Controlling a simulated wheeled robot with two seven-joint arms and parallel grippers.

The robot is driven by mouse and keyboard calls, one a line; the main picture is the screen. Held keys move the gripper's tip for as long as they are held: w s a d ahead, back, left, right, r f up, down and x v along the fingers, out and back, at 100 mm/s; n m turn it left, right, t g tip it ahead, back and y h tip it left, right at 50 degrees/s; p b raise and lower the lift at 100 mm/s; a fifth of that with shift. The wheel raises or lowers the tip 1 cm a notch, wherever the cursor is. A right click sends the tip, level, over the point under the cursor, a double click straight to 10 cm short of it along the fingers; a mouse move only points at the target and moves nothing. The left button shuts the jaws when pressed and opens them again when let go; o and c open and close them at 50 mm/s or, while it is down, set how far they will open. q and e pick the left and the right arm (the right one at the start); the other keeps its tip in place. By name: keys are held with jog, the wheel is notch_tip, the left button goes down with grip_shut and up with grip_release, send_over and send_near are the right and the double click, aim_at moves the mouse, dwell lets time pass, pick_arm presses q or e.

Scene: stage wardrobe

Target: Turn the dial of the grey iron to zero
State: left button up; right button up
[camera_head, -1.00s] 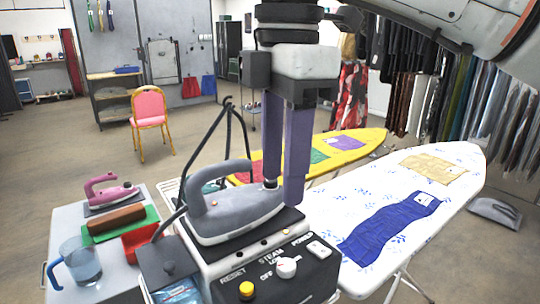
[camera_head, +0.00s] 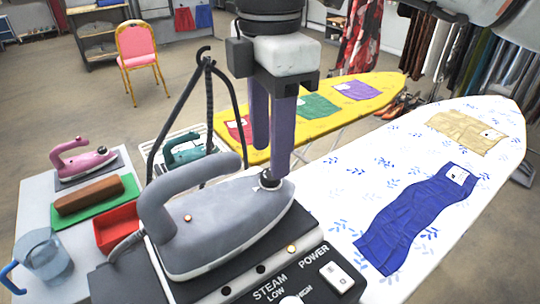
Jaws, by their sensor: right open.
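The grey iron (camera_head: 225,222) rests on a dark plate on top of the steam station, its handle to the left and its nose to the upper right. A small dark dial (camera_head: 269,181) sits on top near the nose. My right gripper (camera_head: 270,163) hangs down from above with its two purple fingers apart. Its fingertips are at the dial, one to the left behind it and one to the right. The near finger partly covers the dial, and I cannot tell whether they touch. The dial's marks are too small to read. My left gripper is not in view.
The station's front panel has a white power switch (camera_head: 337,277) and steam lettering. A pink iron (camera_head: 80,160), red tray (camera_head: 117,228) and blue jug (camera_head: 46,257) stand at left. A teal iron (camera_head: 187,151) is behind. White (camera_head: 330,205) and yellow (camera_head: 228,122) ironing boards extend right.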

notch_tip(320, 180, down, 3)
jog(key=shift+f, duration=0.35)
jog(key=c, duration=1)
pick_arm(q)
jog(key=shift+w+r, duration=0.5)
pick_arm(e)
jog(key=shift+c, duration=0.3)
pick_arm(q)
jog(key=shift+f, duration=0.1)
